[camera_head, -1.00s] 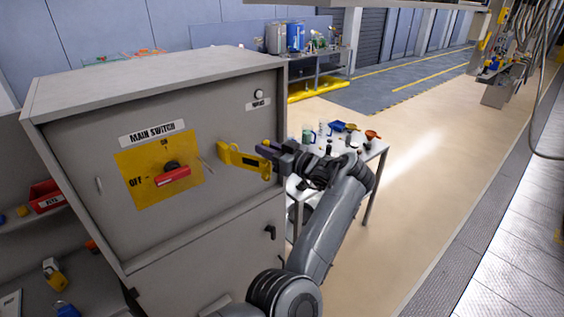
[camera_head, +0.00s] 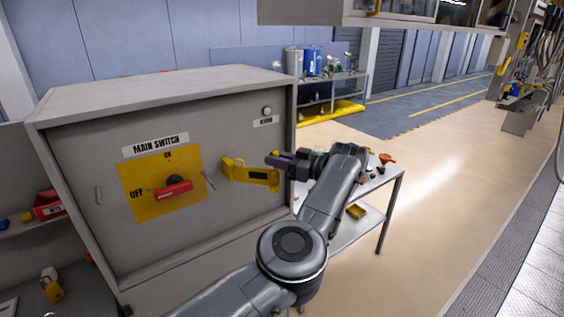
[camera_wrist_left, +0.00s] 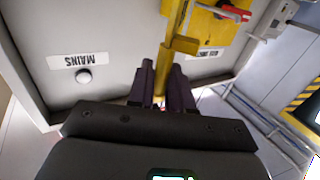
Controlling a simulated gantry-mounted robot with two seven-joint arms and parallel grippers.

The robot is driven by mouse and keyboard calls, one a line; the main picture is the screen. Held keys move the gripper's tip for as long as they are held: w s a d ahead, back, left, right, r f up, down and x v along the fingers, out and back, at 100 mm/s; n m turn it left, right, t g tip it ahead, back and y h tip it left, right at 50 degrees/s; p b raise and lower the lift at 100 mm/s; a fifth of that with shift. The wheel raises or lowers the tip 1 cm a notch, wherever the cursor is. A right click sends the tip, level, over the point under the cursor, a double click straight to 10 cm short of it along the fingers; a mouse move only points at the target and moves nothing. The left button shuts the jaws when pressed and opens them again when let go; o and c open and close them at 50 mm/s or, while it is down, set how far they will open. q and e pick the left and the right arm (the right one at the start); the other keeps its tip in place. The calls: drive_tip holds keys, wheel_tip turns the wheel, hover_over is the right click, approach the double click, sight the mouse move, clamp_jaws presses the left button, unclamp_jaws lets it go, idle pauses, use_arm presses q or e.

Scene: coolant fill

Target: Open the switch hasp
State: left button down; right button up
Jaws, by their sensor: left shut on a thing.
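The yellow switch hasp (camera_head: 248,173) stands out to the right of the yellow switch plate (camera_head: 145,197) on the grey cabinet front. My left gripper (camera_head: 271,158) is at the hasp's outer right end. In the left wrist view its dark fingers (camera_wrist_left: 164,82) are shut on the yellow hasp (camera_wrist_left: 177,55), which runs up from between them. The red switch handle (camera_head: 174,190) sits on the plate between the OFF and ON marks, closer to OFF. It also shows at the top of the left wrist view (camera_wrist_left: 230,10). My right gripper is not in view.
The grey cabinet (camera_head: 80,140) fills the left side. A small table (camera_head: 385,190) with several items stands behind my left arm. The floor at right is open.

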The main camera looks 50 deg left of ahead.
use_arm(q)
drive_tip(key=shift+s+a+r, duration=0.1)
drive_tip(key=shift+s+a, duration=0.05)
drive_tip(key=shift+a, duration=0.1)
drive_tip(key=c, duration=1.4)
unclamp_jaws()
drive_tip(key=shift+c, duration=0.2)
drive_tip(key=shift+o, duration=1.1)
drive_tip(key=shift+s+a+g, duration=0.1)
drive_tip(key=shift+g, duration=0.2)
drive_tip(key=shift+o, duration=0.2)
drive_tip(key=shift+a, duration=0.1)
drive_tip(key=shift+d, duration=0.2)
drive_tip(key=shift+w+d, duration=0.3)
drive_tip(key=b+v, duration=0.1)
drive_tip(key=v, duration=0.9)
drive_tip(key=shift+b, duration=0.4)
